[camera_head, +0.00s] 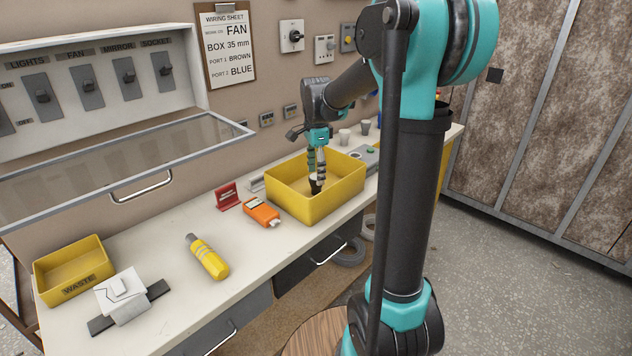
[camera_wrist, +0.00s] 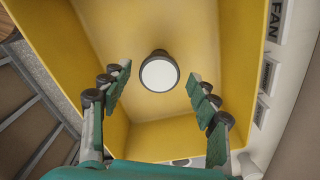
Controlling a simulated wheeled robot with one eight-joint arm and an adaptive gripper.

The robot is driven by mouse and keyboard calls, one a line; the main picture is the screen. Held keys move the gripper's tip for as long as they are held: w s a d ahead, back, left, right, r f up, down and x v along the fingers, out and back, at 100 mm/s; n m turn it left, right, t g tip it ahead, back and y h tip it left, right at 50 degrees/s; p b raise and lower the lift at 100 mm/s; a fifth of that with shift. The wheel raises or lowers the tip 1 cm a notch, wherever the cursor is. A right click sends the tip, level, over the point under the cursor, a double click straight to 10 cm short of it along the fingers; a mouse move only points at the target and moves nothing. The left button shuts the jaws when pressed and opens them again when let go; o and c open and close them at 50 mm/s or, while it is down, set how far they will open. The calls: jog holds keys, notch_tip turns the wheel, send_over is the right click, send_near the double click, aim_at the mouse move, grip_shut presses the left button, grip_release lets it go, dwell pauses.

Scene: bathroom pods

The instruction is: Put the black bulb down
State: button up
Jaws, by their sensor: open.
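The black bulb (camera_head: 316,186) is inside the yellow bin (camera_head: 345,190) on the bench. In the wrist view the bulb (camera_wrist: 158,73) shows its round white face and dark rim, with the bin floor behind it. My gripper (camera_head: 317,170) points down into the bin, right above the bulb. Its two fingers stand apart on either side of the bulb, with a clear gap to each in the wrist view. Whether the bulb rests fully on the bin floor is hard to tell.
An orange meter (camera_head: 262,211), a red card stand (camera_head: 228,196) and a yellow-handled tool (camera_head: 207,257) lie left of the bin. A waste bin (camera_head: 74,268) and a white switch box (camera_head: 122,294) are at the near left. Grey cups (camera_head: 344,137) stand behind the bin.

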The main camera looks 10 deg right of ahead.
notch_tip(320, 180, up, 8)
jog(key=shift+f, duration=0.2)
dwell(1.8)
